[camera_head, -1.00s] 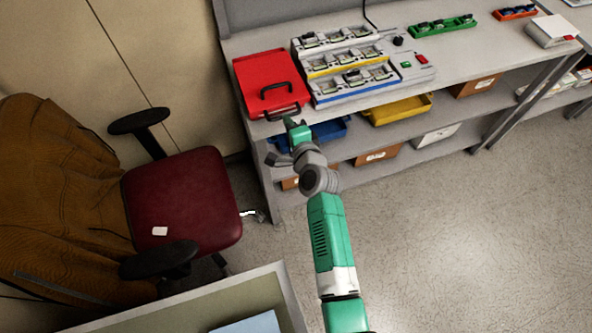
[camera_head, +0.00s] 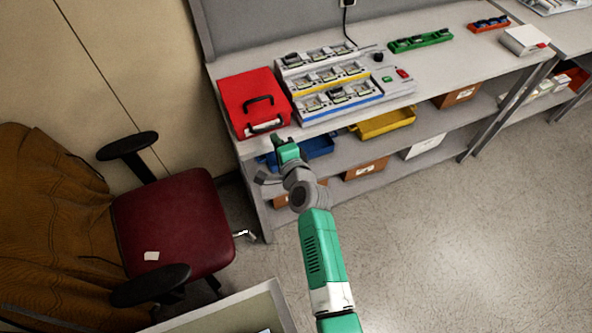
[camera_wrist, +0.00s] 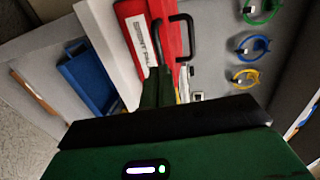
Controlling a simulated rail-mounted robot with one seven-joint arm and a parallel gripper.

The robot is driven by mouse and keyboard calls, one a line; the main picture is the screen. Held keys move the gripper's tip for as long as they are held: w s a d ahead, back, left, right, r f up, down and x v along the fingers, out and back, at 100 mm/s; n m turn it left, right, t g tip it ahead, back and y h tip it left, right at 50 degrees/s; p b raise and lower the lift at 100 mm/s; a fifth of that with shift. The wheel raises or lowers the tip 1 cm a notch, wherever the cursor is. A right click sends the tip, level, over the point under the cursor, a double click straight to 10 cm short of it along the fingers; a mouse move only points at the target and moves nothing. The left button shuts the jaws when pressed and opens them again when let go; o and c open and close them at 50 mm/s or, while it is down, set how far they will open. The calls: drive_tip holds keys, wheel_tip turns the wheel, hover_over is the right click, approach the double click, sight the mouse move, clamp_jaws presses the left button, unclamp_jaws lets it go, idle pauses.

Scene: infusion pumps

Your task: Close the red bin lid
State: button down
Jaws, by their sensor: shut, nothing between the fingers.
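The red bin (camera_head: 243,92) sits at the left end of the workbench, close to its front edge. A black handle (camera_head: 258,103) shows on its red upper face, and a pale label shows at its front. The lid looks flat or nearly so; I cannot tell whether it is fully shut. In the wrist view, the red bin (camera_wrist: 131,12) shows with its white label and black handle, just beyond the fingertips. My gripper (camera_head: 277,143) is shut and empty, just in front of the bin at the bench's front edge. In the wrist view, the fingers (camera_wrist: 160,74) are together and hide part of the bin.
A rack of pump trays (camera_head: 330,80) stands directly right of the bin. Blue (camera_head: 312,148) and yellow (camera_head: 385,122) bins sit on the shelf below. A dark red chair (camera_head: 172,225) stands left of my arm. The floor to the right is clear.

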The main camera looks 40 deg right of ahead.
drive_tip(key=p+v, duration=0.1)
drive_tip(key=v, duration=0.9)
drive_tip(key=shift+s+p, duration=0.3)
drive_tip(key=shift+s, duration=0.05)
drive_tip(key=shift+a, duration=0.15)
drive_tip(key=w+a+r+n+t+y, duration=0.15)
drive_tip(key=a+r+n, duration=0.4)
drive_tip(key=r, duration=0.65)
drive_tip(key=w+a+r+n+t+y, duration=0.15)
drive_tip(key=a+r+n, duration=0.35)
drive_tip(key=r, duration=0.6)
drive_tip(key=w+a+r+n+t, duration=0.1)
drive_tip(key=a+r+n+t, duration=0.2)
drive_tip(key=a+r, duration=0.65)
drive_tip(key=s+a+r+n+t+y, duration=0.1)
drive_tip(key=s+a+r+n, duration=0.1)
drive_tip(key=s+r, duration=0.35)
drive_tip(key=s+a+r+n+t, duration=0.1)
drive_tip(key=s+a+r+n, duration=0.15)
drive_tip(key=r, duration=0.55)
drive_tip(key=s+a+r+n+t+y, duration=0.1)
drive_tip(key=s+a+r+n, duration=0.15)
drive_tip(key=r, duration=0.35)
drive_tip(key=s+r+t+p, duration=0.1)
drive_tip(key=s+r+p, duration=0.2)
drive_tip(key=r+p, duration=1.9)
wheel_tip(320, 180, up, 2)
drive_tip(key=shift+a+r+n, duration=0.15)
drive_tip(key=shift+a+n, duration=0.2)
drive_tip(key=shift+a, duration=0.05)
